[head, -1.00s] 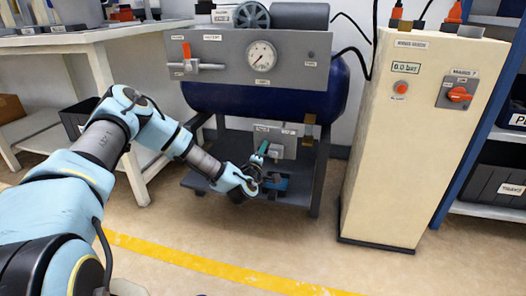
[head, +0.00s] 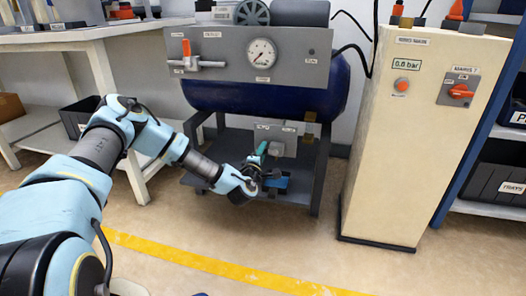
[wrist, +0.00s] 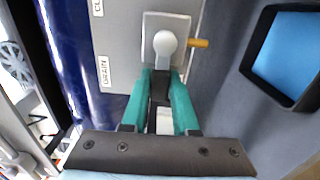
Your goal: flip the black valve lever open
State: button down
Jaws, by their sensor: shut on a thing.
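The black valve lever (wrist: 159,92) is in the wrist view, extending down from a grey round pivot (wrist: 165,44) on a light plate. My gripper (wrist: 160,78) has teal fingers shut on the lever from both sides. The lever points to the side of the DRAIN label (wrist: 104,71), away from a second, cut-off label starting "CL" (wrist: 98,7). A short brass stub (wrist: 198,43) sticks out right of the pivot. In the head view my gripper (head: 262,149) is at the grey valve panel (head: 283,147) under the tank; the lever itself is hidden there.
The blue tank (head: 265,97) hangs above, with a panel bearing a gauge (head: 262,53) and an orange-handled valve (head: 187,52). The cream cabinet (head: 385,150) stands to the right. Floor in front is clear.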

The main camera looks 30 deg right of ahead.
jog(key=c, duration=0.7)
grip_release()
jog(key=p+v, duration=0.3)
jog(key=v, duration=0.7)
jog(key=shift+s+a, duration=0.3)
